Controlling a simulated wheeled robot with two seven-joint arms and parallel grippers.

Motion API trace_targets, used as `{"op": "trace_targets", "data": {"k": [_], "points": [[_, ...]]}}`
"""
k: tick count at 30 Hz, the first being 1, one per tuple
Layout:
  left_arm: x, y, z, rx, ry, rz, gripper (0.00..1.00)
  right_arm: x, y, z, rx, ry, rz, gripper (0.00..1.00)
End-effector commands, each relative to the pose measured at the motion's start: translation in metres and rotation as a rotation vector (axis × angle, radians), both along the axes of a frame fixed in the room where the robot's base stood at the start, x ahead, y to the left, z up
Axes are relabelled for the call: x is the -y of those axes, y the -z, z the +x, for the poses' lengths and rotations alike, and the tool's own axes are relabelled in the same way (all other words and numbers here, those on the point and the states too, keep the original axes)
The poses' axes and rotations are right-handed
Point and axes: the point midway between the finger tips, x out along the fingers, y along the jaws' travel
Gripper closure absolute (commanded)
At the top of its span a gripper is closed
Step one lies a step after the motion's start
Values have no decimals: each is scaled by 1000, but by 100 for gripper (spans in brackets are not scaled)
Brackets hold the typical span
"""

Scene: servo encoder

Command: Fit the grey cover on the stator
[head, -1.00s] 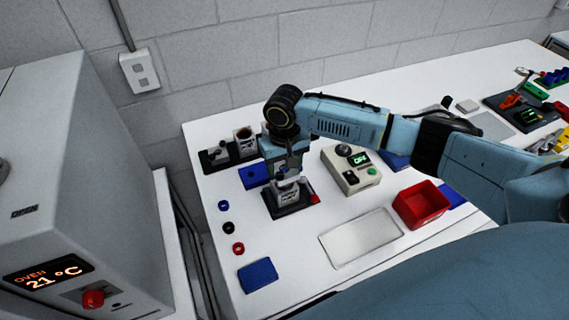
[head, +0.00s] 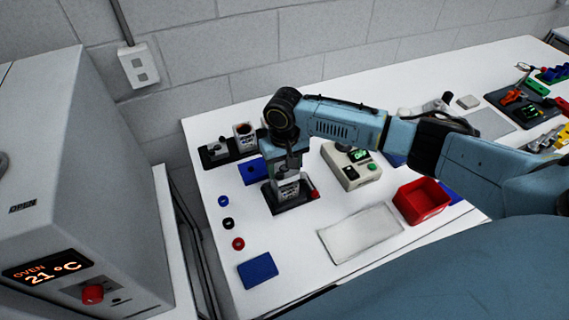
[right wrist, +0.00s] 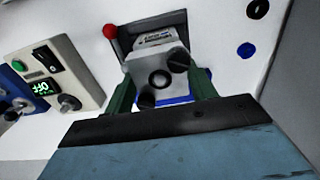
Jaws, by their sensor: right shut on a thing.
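In the head view my right gripper (head: 286,172) points down over a black fixture (head: 308,199) with a red knob. The stator (head: 288,190), a pale block with a printed label, stands in this fixture. In the right wrist view my right gripper (right wrist: 163,92) has its two dark green fingers shut on the sides of the grey cover (right wrist: 160,62), a square plate with a round dark centre and dark round knobs at two corners. The labelled stator also shows just beyond the cover (right wrist: 156,38). I cannot tell whether cover and stator touch. My left gripper is out of view.
A control box (head: 350,167) with a green display stands right of the fixture. A black stand (head: 228,151) is behind left. Coloured rings (head: 228,223) and a blue pad (head: 257,270) lie left. A grey plate (head: 360,232) and red bin (head: 421,201) are right.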

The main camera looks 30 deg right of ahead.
Motion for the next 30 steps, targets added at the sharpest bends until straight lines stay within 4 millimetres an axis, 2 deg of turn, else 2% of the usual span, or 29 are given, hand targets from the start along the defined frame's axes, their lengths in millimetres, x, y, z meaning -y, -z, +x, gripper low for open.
{"op": "trace_targets", "data": {"k": [13, 28, 29, 30], "points": [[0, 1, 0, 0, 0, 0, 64, 0, 2, 0, 0, 0, 1, 70], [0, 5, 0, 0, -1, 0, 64, 0, 19, 0, -1, -1, 0, 70], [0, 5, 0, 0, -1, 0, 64, 0, 19, 0, 0, -1, 0, 41], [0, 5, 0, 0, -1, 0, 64, 0, 18, 0, 0, -1, 0, 36]]}}
